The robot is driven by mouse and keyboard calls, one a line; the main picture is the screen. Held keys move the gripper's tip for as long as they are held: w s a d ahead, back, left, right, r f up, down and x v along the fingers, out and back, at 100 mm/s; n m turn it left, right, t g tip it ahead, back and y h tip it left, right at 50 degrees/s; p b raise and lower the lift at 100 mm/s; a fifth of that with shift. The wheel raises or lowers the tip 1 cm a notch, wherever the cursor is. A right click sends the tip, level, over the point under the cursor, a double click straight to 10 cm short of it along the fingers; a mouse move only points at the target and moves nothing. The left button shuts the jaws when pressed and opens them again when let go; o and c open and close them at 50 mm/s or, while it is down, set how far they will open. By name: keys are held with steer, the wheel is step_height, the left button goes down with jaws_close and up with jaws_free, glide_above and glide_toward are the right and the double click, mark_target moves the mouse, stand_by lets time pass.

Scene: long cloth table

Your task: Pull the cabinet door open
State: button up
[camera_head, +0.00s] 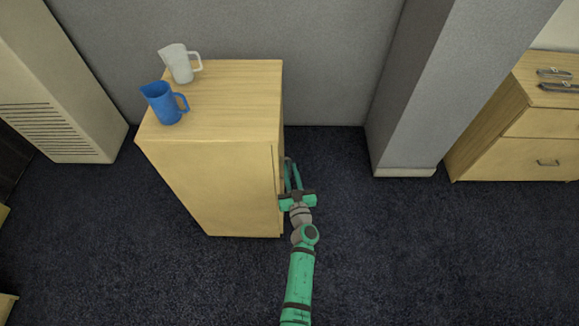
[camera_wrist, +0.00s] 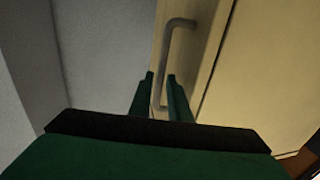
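The light wooden cabinet (camera_head: 215,185) stands on the dark carpet, left of centre in the head view. Its door side faces right and is seen nearly edge-on there. In the wrist view the door (camera_wrist: 205,55) looks shut, with a thin seam beside it. A grey bar handle (camera_wrist: 166,55) is fixed on it. My gripper (camera_head: 291,166) is close against the cabinet's right side. In the wrist view its two green fingers (camera_wrist: 160,78) are apart, and the lower part of the handle shows between them. I cannot tell whether either finger touches the bar.
A blue pitcher (camera_head: 165,103) and a white pitcher (camera_head: 181,64) stand on the cabinet top. A grey pillar (camera_head: 415,90) and a wooden drawer unit (camera_head: 520,135) stand to the right. A beige vented unit (camera_head: 60,80) is at left. The carpet (camera_head: 430,250) right of the cabinet is clear.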

steer(key=shift+w+a, duration=0.2)
steer(key=shift+w, duration=0.9)
steer(key=shift+c, duration=0.7)
jaws_close()
